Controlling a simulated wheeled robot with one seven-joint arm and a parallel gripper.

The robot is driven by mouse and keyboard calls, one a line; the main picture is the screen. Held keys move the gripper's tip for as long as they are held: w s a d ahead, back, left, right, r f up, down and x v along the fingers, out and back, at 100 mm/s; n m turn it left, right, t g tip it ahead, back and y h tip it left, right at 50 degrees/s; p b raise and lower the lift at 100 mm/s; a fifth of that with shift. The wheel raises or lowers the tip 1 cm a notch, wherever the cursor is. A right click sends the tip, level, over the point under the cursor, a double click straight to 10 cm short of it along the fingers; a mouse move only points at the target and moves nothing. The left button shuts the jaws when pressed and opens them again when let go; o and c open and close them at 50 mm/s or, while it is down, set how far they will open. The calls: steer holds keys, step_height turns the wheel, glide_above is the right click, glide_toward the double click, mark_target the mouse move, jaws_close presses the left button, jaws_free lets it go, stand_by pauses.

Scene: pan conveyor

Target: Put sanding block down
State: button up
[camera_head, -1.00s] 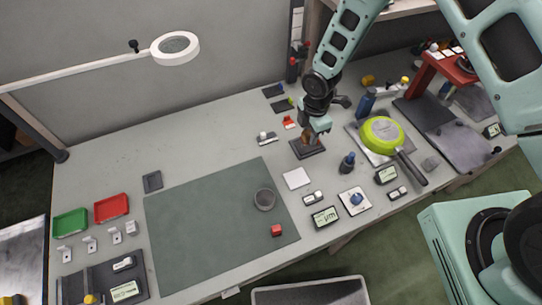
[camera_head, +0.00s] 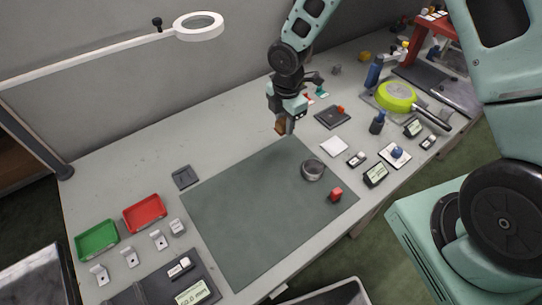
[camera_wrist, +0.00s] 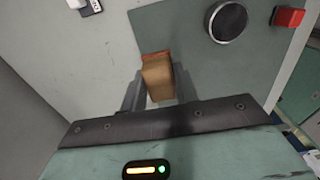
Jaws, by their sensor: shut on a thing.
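The sanding block is an orange-brown block (camera_head: 281,127) held between the fingers of my gripper (camera_head: 286,128) in the head view. In the wrist view the block (camera_wrist: 157,76) shows between the two dark fingers, its far end redder. My gripper is shut on it and points down near the back edge of the dark green mat (camera_head: 245,215). The block looks to be above the table by the mat; the exact height is hard to tell. A dark square pad (camera_head: 332,117) lies to the right of my gripper, with a small red thing at its edge.
A grey round cup (camera_head: 313,170) and a red cube (camera_head: 336,194) stand on the mat. A white square (camera_head: 334,146) lies beside it. Red (camera_head: 145,213) and green (camera_head: 97,240) trays stand at left. A green pan (camera_head: 397,96) is at right. Most of the mat is bare.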

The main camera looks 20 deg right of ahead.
mark_target(283, 150)
step_height(283, 150, down, 9)
steer(key=shift+f+p, duration=0.1)
steer(key=shift+p, duration=0.8)
steer(key=shift+f, duration=0.1)
steer(key=shift+f, duration=0.1)
steer(key=o, duration=1.1)
